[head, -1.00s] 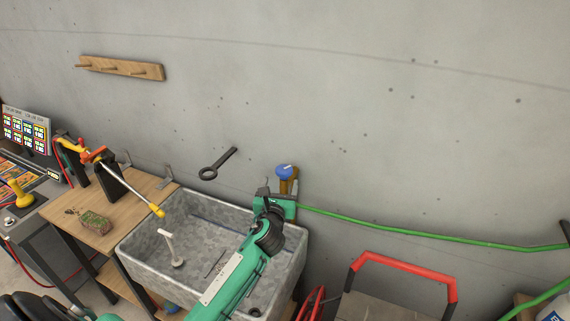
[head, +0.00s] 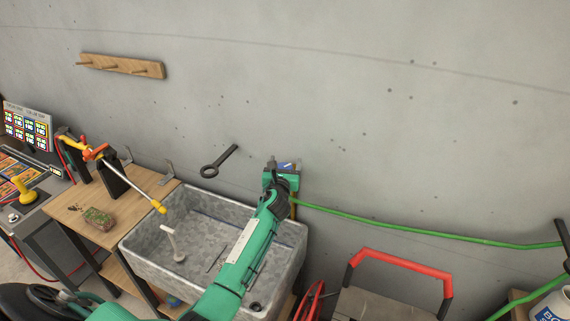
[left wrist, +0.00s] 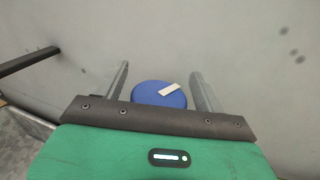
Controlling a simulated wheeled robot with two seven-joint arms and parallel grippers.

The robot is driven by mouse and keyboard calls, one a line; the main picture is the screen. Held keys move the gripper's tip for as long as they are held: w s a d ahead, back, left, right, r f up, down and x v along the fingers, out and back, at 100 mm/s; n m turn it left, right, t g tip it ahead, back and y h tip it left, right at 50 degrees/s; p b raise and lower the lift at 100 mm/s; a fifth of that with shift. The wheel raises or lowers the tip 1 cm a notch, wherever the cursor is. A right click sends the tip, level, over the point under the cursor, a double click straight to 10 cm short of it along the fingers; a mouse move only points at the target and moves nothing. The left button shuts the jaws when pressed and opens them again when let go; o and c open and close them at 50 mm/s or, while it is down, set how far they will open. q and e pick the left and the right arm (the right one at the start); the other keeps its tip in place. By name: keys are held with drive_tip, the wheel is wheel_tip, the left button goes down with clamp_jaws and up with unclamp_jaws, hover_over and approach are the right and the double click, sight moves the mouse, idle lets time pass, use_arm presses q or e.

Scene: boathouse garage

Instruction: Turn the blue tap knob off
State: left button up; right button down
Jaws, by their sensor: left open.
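The blue tap knob (left wrist: 150,94), with a white pointer bar on top, sits between the two fingers of my left gripper (left wrist: 160,85) in the left wrist view. The fingers are open, one on each side of it, with a gap showing on both sides. In the head view, my left gripper (head: 283,166) is at the tap by the wall, and only a small part of the knob (head: 286,165) shows behind it. The brass tap body (head: 293,208) is mostly hidden by my arm. My right gripper is not in view.
A grey stone sink (head: 190,262) stands below the tap. A green hose (head: 420,233) runs right from the tap along the wall. A red handle (head: 400,259) stands at lower right.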

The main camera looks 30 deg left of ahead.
use_arm(q)
drive_tip(key=shift+c, duration=0.2)
drive_tip(key=c, duration=0.9)
